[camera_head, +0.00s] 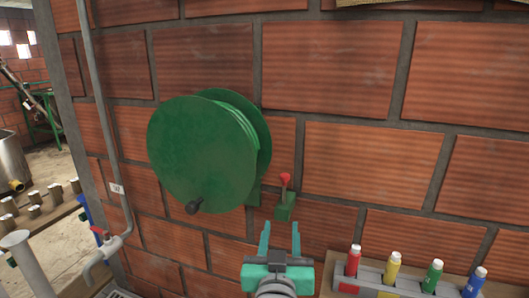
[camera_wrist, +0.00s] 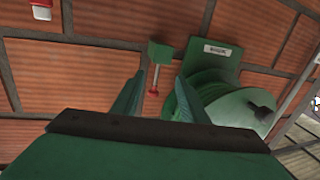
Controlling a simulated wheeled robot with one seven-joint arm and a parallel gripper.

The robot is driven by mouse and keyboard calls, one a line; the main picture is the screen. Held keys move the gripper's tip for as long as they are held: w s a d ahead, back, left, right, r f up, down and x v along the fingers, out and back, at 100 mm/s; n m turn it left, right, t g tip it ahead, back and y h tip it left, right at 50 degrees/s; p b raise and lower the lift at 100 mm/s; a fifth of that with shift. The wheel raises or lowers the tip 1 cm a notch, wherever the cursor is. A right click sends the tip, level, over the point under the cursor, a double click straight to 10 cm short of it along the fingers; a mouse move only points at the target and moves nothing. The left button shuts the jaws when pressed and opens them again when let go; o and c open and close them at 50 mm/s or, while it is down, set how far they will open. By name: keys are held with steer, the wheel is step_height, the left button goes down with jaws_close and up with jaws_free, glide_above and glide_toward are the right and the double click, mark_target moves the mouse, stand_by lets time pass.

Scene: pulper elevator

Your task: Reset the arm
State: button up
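My gripper (camera_head: 280,236) is in the lower middle of the head view, its two teal fingers pointing up and spread apart with nothing between them. It also shows in the wrist view (camera_wrist: 157,100), where its fingers are apart against the brick wall. A green reel (camera_head: 203,153) with a black knob is on the wall, up and left of my gripper. A small green box with a red-topped lever (camera_head: 285,182) is on the wall just above my fingertips in the head view. In the wrist view, the red-tipped lever (camera_wrist: 154,88) appears between the fingers; contact is not visible.
A grey rack (camera_head: 372,277) with red, yellow, green and blue bottles stands at the lower right. A grey pipe with a tap (camera_head: 108,245) runs down the wall at left. A bench with several metal cylinders (camera_head: 35,211) is farther left. The brick wall closes off the front.

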steer(key=s+a+f+n+g+y, duration=0.1)
steer(key=s+f, duration=0.5)
steer(key=f, duration=0.7)
steer(key=s+a+f+n, duration=0.1)
steer(key=s+f, duration=0.5)
steer(key=f, duration=0.7)
steer(key=s+a+f, duration=0.1)
steer(key=s+f, duration=0.3)
steer(key=s, duration=1)
steer(key=s+a+f+m+g+y, duration=0.1)
steer(key=s+f, duration=0.3)
steer(key=s, duration=0.9)
steer(key=shift+s+a+f, duration=0.2)
steer(key=shift+s+f, duration=0.2)
